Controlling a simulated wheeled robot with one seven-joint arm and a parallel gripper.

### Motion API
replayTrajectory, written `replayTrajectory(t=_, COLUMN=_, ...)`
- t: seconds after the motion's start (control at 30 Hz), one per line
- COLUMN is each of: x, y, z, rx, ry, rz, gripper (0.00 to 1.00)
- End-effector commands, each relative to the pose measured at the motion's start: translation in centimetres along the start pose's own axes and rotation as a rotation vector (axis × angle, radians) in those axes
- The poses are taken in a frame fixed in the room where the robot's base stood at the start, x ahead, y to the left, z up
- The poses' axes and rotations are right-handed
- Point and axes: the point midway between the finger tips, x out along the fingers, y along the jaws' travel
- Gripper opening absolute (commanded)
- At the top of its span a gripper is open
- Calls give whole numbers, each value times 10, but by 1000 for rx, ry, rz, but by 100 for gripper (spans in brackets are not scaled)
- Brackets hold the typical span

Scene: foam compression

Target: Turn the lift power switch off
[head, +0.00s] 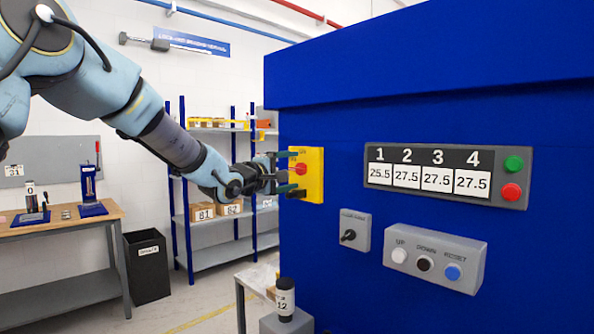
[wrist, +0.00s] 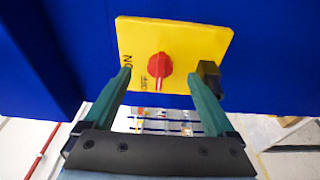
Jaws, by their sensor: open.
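A yellow switch plate (head: 314,188) with a red rotary knob (head: 300,169) is mounted on the left side of the blue machine's front. In the wrist view the yellow plate (wrist: 195,40) carries ON and OFF lettering, and the red knob (wrist: 159,66) has a white mark that lies beside the OFF lettering. My gripper (head: 285,172) is at the plate. In the wrist view its open green fingers (wrist: 161,76) stand on either side of the knob, with a gap on both sides. I cannot tell whether the fingertips touch the plate.
Right of the plate are a grey box with a black knob (head: 348,236), a box of three buttons (head: 435,262) and a numbered display panel (head: 448,177). A black block (wrist: 208,70) sits at the plate's edge by one finger. Shelves (head: 222,255) stand behind my gripper.

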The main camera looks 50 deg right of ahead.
Motion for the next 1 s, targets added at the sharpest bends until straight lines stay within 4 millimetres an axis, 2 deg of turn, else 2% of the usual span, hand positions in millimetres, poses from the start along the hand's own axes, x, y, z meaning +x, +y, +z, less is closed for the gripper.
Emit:
replayTrajectory(t=0.5, x=-2, y=0, z=-1, rx=0, ry=1, rz=0, gripper=90)
replayTrajectory(t=1.0, x=-38, y=0, z=-9, rx=1, ry=1, rz=0, gripper=90)
